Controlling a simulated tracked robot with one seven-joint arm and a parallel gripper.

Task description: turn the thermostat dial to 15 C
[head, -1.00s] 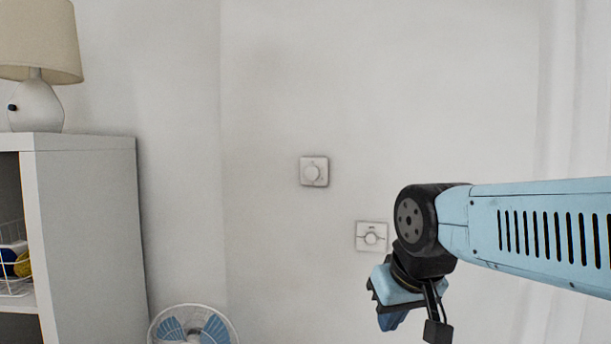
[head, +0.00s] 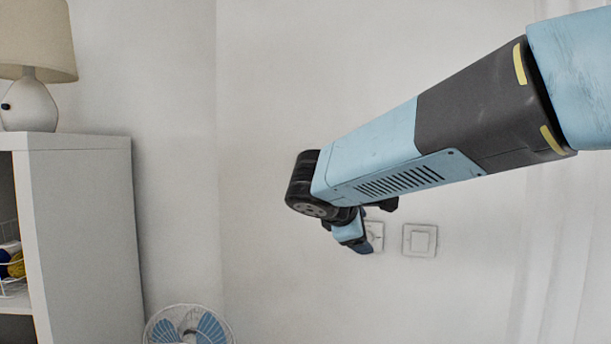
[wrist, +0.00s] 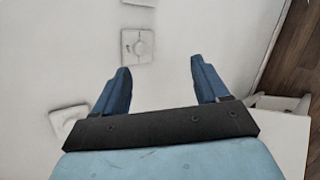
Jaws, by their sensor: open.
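A white wall plate (wrist: 68,118), probably the upper plate with the round thermostat knob, is at the left of the wrist view, cut by my gripper's body. In the head view my arm covers it. Its scale and setting cannot be read. Contact with the wall cannot be told.
A square white switch plate (head: 420,240) is right of my gripper, and its edge shows atop the wrist view. A white shelf unit (head: 85,230) with a lamp (head: 30,100) stands left. A fan (head: 188,325) is below. The wall between is bare.

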